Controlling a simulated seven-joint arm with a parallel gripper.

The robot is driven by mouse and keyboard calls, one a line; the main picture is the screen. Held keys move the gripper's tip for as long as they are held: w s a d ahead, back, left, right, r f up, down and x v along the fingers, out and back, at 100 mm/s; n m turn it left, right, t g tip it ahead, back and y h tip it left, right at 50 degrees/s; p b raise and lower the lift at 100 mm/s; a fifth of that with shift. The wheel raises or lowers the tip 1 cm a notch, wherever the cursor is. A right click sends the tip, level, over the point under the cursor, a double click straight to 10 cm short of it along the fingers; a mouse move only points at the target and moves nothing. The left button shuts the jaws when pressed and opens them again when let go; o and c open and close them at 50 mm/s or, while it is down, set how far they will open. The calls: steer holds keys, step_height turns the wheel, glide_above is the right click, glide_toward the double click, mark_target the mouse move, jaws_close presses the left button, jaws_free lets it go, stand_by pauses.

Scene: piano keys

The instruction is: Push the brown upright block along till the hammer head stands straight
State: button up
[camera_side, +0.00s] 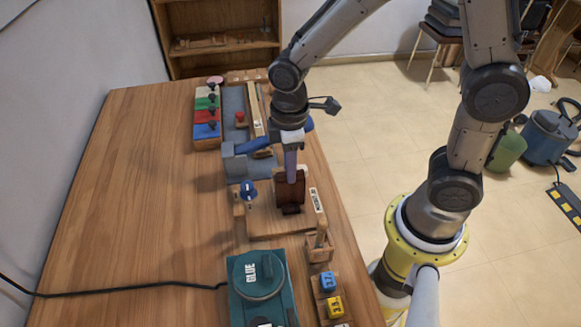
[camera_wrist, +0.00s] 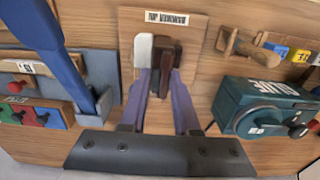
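The brown upright block (camera_side: 290,187) stands on a wooden board, with a darker piece (camera_side: 290,209) low on its front. In the wrist view the brown block (camera_wrist: 165,60) shows at my fingertips, with a pale, whitish piece (camera_wrist: 143,50) close on its left. The pale piece could be the hammer head, but I cannot tell. My gripper (camera_side: 290,176) points down at the block's top. Its two purple fingers (camera_wrist: 160,78) stand apart on either side of the brown block. Whether they press on it is unclear.
A teal box marked GLUE (camera_side: 257,280) is in front. A grey fixture with a blue handle (camera_side: 236,158) lies behind. Coloured blocks (camera_side: 207,118) stand farther back. The table's left side is clear except for a black cable (camera_side: 120,291).

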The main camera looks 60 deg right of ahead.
steer(key=o, duration=0.3)
step_height(320, 180, up, 14)
steer(key=shift+f, duration=0.1)
stand_by(0.5)
steer(key=s+d+r+m+t, duration=0.2)
steer(key=s+d+r+t, duration=0.1)
steer(key=s+d+r, duration=0.25)
steer(key=s+f+m+t, duration=0.1)
steer(key=s+m, duration=0.1)
steer(key=s+d+f+m, duration=0.1)
steer(key=s+m, duration=0.1)
steer(key=s, duration=0.1)
steer(key=s+f+m+t, duration=0.1)
steer(key=s+f+m, duration=0.1)
steer(key=m, duration=0.1)
steer(key=shift+s+d+f+t, duration=0.1)
steer(key=shift+s+d+t, duration=0.1)
steer(key=shift+d+t, duration=0.15)
